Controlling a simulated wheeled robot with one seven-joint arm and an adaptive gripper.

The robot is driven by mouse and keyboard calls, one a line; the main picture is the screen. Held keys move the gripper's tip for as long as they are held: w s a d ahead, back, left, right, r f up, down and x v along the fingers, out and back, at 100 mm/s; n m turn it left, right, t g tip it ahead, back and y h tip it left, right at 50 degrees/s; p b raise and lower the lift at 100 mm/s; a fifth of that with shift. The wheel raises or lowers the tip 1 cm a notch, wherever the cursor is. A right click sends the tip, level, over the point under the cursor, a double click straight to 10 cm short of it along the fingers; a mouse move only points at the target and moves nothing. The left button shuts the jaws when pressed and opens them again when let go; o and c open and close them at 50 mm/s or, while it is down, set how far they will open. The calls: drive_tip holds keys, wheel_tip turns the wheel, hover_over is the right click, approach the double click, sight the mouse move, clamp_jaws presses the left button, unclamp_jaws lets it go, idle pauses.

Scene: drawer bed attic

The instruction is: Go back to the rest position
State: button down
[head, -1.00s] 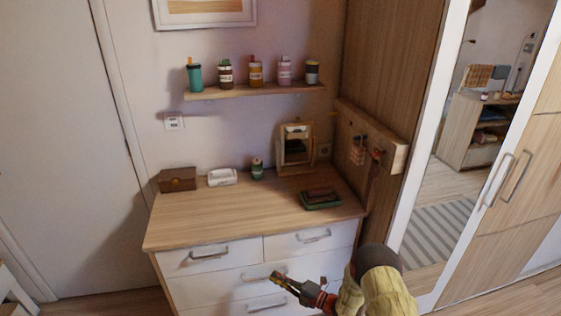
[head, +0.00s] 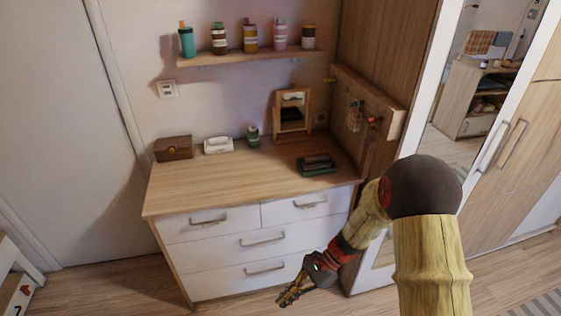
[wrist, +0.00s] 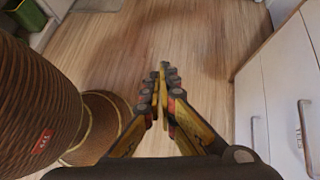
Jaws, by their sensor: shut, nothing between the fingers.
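My gripper (head: 288,297) is low in the head view, in front of the white dresser (head: 200,257) and below its lowest drawer handle. It points down and to the left. In the wrist view my gripper (wrist: 162,75) is seen from behind, with its fingertips together and nothing between them. Below and beyond it is bare wooden floor (wrist: 150,45). The dresser's drawer fronts (wrist: 283,110) stand to the right of the fingers, apart from them.
On the dresser top are a brown box (head: 173,148), a white tissue box (head: 218,145), a small mirror (head: 292,112) and a dark green tray (head: 318,171). A shelf (head: 250,57) holds several jars. A mirrored wardrobe (head: 490,150) stands at right. Floor in front is free.

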drive_tip(key=s+d+r+n+t+h, duration=0.3)
drive_tip(key=s+d+r+n, duration=0.1)
drive_tip(key=r, duration=0.6)
drive_tip(key=s+d+r+n+t+h, duration=0.3)
drive_tip(key=d+r, duration=0.4)
drive_tip(key=r, duration=0.3)
drive_tip(key=s+d+r+n+t+h, duration=0.3)
drive_tip(key=s+d+r+n, duration=0.3)
drive_tip(key=r, duration=0.4)
drive_tip(key=shift+s+r+t, duration=0.15)
drive_tip(key=shift+r+t, duration=0.25)
drive_tip(key=shift+t, duration=0.1)
drive_tip(key=shift+d, duration=0.1)
